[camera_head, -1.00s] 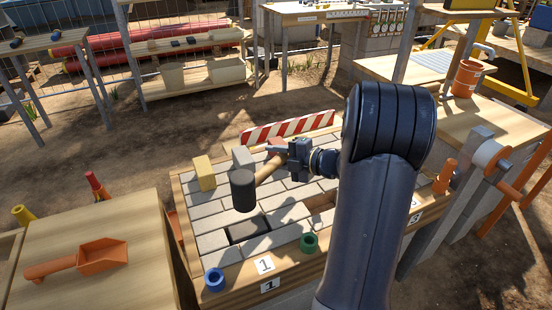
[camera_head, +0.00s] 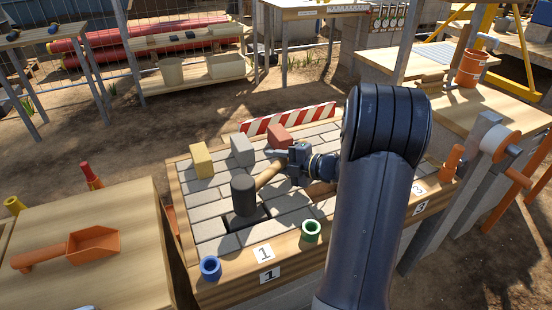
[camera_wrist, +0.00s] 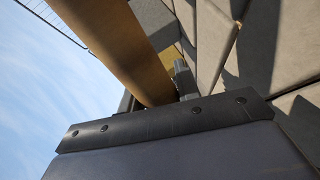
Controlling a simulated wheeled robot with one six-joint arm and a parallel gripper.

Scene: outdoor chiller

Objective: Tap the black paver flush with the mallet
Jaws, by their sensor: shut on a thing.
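My gripper (camera_head: 284,162) is shut on the wooden handle (camera_head: 269,174) of the mallet, above the paved bench. The handle also shows in the wrist view (camera_wrist: 125,45), running into the gripper. The mallet's black, cylindrical head (camera_head: 244,196) hangs to the left of the gripper, its face downward. The black paver (camera_head: 236,224) lies among grey pavers near the bench's front left, behind the label 1. The head hides part of it. I cannot tell whether the head touches the paver or how high the paver sits.
Yellow (camera_head: 201,160), grey (camera_head: 242,150) and red (camera_head: 280,137) blocks stand along the paving's back. A striped barrier (camera_head: 288,118) stands behind. An orange scoop (camera_head: 92,246) lies on the left table.

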